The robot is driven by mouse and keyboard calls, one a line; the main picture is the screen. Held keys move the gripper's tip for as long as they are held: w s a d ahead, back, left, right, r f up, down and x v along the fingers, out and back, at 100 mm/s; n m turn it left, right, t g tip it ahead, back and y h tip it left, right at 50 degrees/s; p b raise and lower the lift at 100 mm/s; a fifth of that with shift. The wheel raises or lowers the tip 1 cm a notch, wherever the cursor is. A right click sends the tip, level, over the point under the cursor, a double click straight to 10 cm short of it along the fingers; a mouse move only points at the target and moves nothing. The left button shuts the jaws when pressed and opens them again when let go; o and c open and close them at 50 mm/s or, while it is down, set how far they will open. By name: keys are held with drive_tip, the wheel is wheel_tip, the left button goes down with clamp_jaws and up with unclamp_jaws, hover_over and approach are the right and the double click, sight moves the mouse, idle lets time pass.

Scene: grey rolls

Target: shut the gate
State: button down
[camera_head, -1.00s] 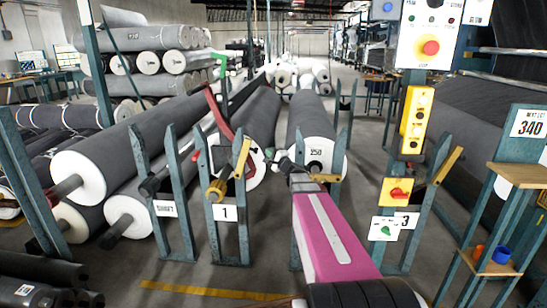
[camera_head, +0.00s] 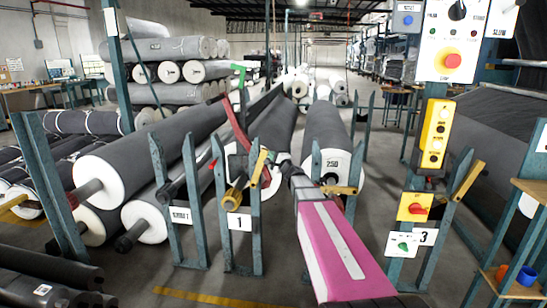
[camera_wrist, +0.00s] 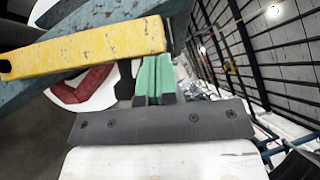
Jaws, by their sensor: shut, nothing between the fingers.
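Several teal roll stands carry yellow bars, and I cannot tell for certain which bar is the gate. The yellow bar of stand 1 (camera_head: 259,168) is tilted steeply upward. The bar of the middle stand (camera_head: 340,190) lies about level, and the bar of stand 3 (camera_head: 468,180) slants up. My gripper (camera_head: 284,165) is just right of the stand 1 bar, at the end of my pink arm. In the wrist view its green fingers (camera_wrist: 154,76) are together and empty. A scuffed yellow bar (camera_wrist: 85,48) crosses to their left; contact is not clear.
Grey rolls with white ends lie behind the stands, including one marked 250 (camera_head: 325,135). A red bar (camera_head: 236,125) slants down behind stand 1. A control post with an emergency button (camera_head: 449,61) stands at right. Bare floor (camera_head: 300,270) shows in front.

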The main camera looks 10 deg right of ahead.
drive_tip(key=w+a+r+n+g+h, duration=0.1)
drive_tip(key=w+a+n+g, duration=0.15)
drive_tip(key=a, duration=0.35)
drive_tip(key=w+a+r+n+g+h, duration=0.2)
drive_tip(key=a+n, duration=0.1)
drive_tip(key=a, duration=0.4)
drive_tip(key=shift+w+a+f+n+g+h, duration=0.65)
drive_tip(key=shift+a+f, duration=0.5)
drive_tip(key=shift+a, duration=0.65)
drive_tip(key=shift+w+a+f+n+g+h, duration=0.55)
drive_tip(key=shift+a+f+h, duration=0.5)
drive_tip(key=shift+a, duration=0.8)
drive_tip(key=shift+w+a+f+n+g+h, duration=0.45)
drive_tip(key=shift+a+f+n+g+h, duration=0.25)
drive_tip(key=shift+a+f, duration=0.85)
drive_tip(key=shift+a+r, duration=0.25)
drive_tip(key=shift+r, duration=0.05)
drive_tip(key=shift+r, duration=0.1)
